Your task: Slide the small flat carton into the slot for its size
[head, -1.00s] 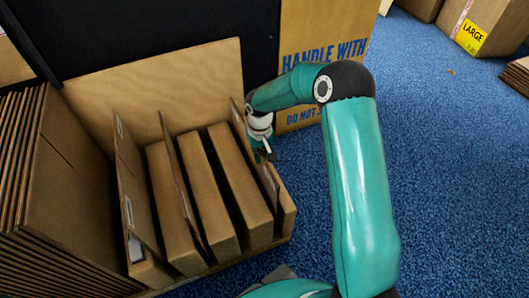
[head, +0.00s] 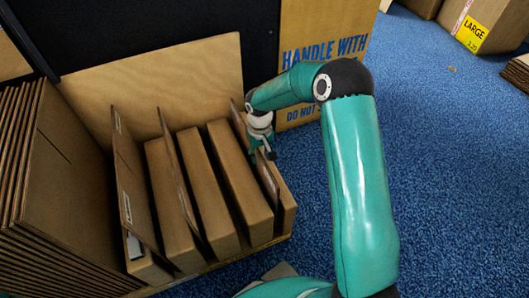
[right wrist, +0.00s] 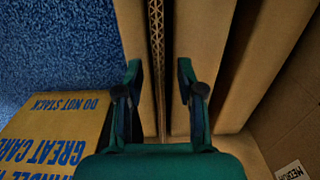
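My right gripper (head: 266,152) is at the right end of a row of upright flat brown cartons. In the right wrist view, its two fingers (right wrist: 160,92) stand apart on either side of a thin corrugated board edge (right wrist: 156,45), with gaps showing. That board (head: 266,178) stands upright between a carton on its left (head: 240,185) and one at the row's right end (head: 288,208). I cannot tell which piece is the small flat carton, or whether this board is a carton or a divider. My left gripper is not in view.
A tall plywood board (head: 160,85) stands behind the row. More cardboard sheets (head: 65,190) are stacked at the left. A "HANDLE WITH" box (head: 325,40) stands behind my arm. A label reading "MEDIUM" (right wrist: 293,171) shows in the wrist view.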

